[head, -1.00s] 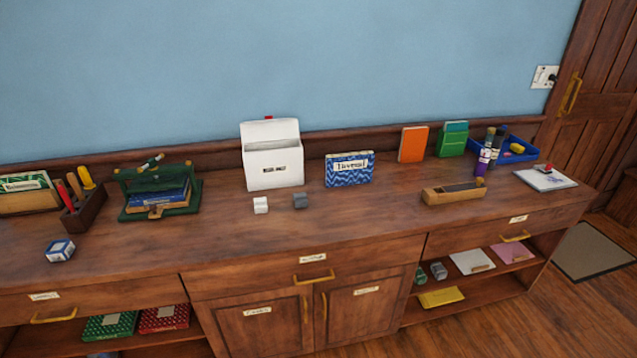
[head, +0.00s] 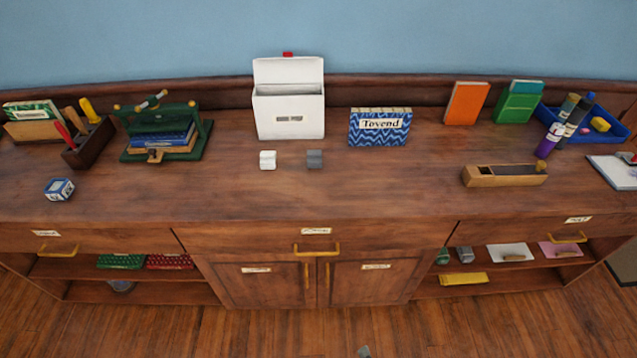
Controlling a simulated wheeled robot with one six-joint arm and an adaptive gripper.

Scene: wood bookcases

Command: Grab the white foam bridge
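The white foam bridge (head: 267,160) is a small white block standing on the wooden cabinet top, in front of a white box. Nothing touches or covers the white bridge. I cannot make out my gripper in the head view. A small grey shape shows at the bottom edge of the picture, too cut off to identify.
The white box (head: 290,117) with its lid raised stands behind. A blue patterned box (head: 380,127) is to the right, a green press (head: 163,131) with books to the left. The top (head: 330,198) in front of the blocks is clear.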

